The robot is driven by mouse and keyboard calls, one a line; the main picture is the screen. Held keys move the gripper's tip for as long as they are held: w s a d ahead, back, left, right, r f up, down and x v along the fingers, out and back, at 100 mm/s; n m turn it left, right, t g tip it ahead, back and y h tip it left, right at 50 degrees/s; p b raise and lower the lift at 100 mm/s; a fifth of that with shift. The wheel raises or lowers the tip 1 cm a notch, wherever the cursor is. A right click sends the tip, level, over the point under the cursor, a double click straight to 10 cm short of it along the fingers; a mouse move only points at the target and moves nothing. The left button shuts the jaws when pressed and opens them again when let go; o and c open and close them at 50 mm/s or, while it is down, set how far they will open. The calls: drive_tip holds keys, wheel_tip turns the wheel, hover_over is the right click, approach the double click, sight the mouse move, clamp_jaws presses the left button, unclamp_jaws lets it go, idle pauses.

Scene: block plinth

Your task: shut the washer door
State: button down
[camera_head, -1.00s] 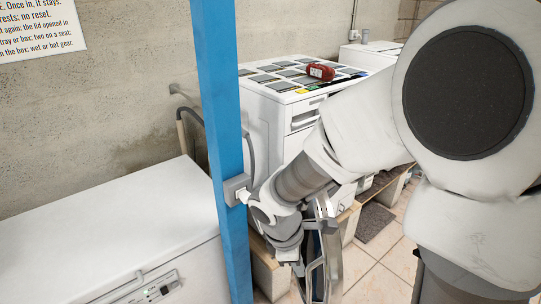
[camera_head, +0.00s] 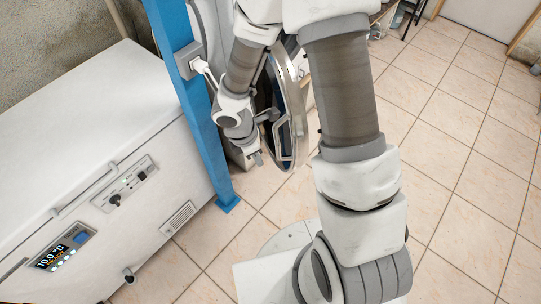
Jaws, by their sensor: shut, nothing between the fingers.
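The washer door (camera_head: 298,112), a round ring with a silver metal rim and dark glass, stands open and is seen nearly edge-on at the upper middle. The washer body is almost wholly hidden behind my arm. My gripper (camera_head: 257,157) is shut and empty, low on the left side of the door and close to it. I cannot tell whether it touches the door. My arm links cover the door's upper part and hinge.
A white chest freezer (camera_head: 95,130) with a control panel and display fills the left. A blue post (camera_head: 190,95) with a socket and plug (camera_head: 192,62) stands between the freezer and my gripper. Tiled floor (camera_head: 450,130) is clear on the right.

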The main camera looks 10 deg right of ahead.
drive_tip(key=shift+w+d+f+p, duration=0.1)
drive_tip(key=shift+w+d+f, duration=0.05)
drive_tip(key=shift+d, duration=0.5)
drive_tip(key=shift+w+d+f+p, duration=0.1)
drive_tip(key=shift+d, duration=0.5)
drive_tip(key=shift+w+d+f+p, duration=0.1)
drive_tip(key=shift+w+d+f, duration=0.05)
drive_tip(key=shift+d, duration=0.5)
drive_tip(key=shift+d, duration=0.15)
